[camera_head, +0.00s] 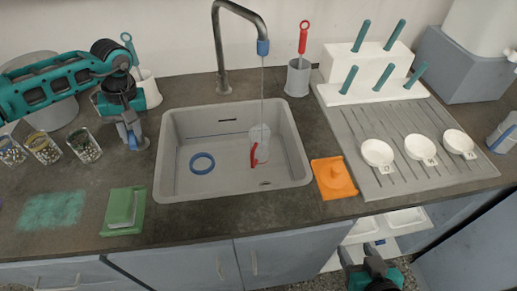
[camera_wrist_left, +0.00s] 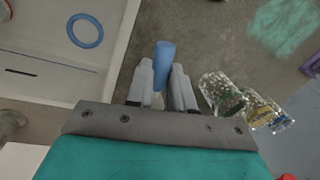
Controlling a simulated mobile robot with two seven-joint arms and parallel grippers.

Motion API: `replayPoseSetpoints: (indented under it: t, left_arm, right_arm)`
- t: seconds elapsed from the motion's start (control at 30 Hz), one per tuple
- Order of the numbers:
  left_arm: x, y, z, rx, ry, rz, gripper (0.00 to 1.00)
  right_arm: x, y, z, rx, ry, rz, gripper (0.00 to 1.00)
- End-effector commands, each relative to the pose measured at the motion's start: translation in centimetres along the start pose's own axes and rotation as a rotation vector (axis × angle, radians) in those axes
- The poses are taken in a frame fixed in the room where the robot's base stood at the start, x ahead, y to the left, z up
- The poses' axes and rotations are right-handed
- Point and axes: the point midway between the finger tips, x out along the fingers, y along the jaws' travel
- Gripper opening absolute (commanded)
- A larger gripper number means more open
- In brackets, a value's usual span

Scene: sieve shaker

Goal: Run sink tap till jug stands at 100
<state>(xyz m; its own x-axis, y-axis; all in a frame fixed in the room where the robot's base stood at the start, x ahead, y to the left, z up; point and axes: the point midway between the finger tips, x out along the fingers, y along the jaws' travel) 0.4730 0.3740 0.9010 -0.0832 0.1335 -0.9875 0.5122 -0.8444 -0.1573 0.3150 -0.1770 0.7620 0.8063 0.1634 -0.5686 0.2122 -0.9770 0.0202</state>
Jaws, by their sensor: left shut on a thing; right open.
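The clear jug (camera_head: 260,134) with a red handle stands in the grey sink (camera_head: 230,187), under the tap (camera_head: 262,47) with its blue nozzle. A thin clear stream runs from the nozzle down to the jug. The jug's marks and water level are too small to read. My left gripper (camera_head: 133,137) is left of the sink, shut on a blue cylindrical handle (camera_wrist_left: 164,58), which shows between its fingers (camera_wrist_left: 161,85) in the left wrist view. The handle's base is mostly hidden. My right gripper (camera_head: 374,268) is open and empty, low in front of the counter.
A blue ring (camera_head: 202,163) lies in the sink. Several bead-filled glasses (camera_head: 84,147) stand left of my left gripper. A white rack (camera_head: 366,67) stands behind.

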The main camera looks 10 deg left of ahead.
Motion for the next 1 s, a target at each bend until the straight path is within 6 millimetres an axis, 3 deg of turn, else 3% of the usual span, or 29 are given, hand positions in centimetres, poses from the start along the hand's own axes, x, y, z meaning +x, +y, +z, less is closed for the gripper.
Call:
replayPoseSetpoints:
  t: [0.27, 0.7, 1.0]
  left_arm:
    - [-0.2, -0.3, -0.4, -0.019, 0.008, -0.002, 0.0]
    - [0.0, -1.7, -0.5, 0.257, 0.052, -0.002, 0.0]
    - [0.0, -1.7, -0.5, 0.265, 0.052, -0.003, 0.0]
  right_arm:
    - [0.0, 0.0, 0.0, 0.0, 0.0, 0.0, 0.54]
    - [0.2, 0.0, 0.3, 0.0, 0.0, 0.0, 0.54]
    - [0.2, 0.0, 0.3, 0.0, 0.0, 0.0, 0.54]
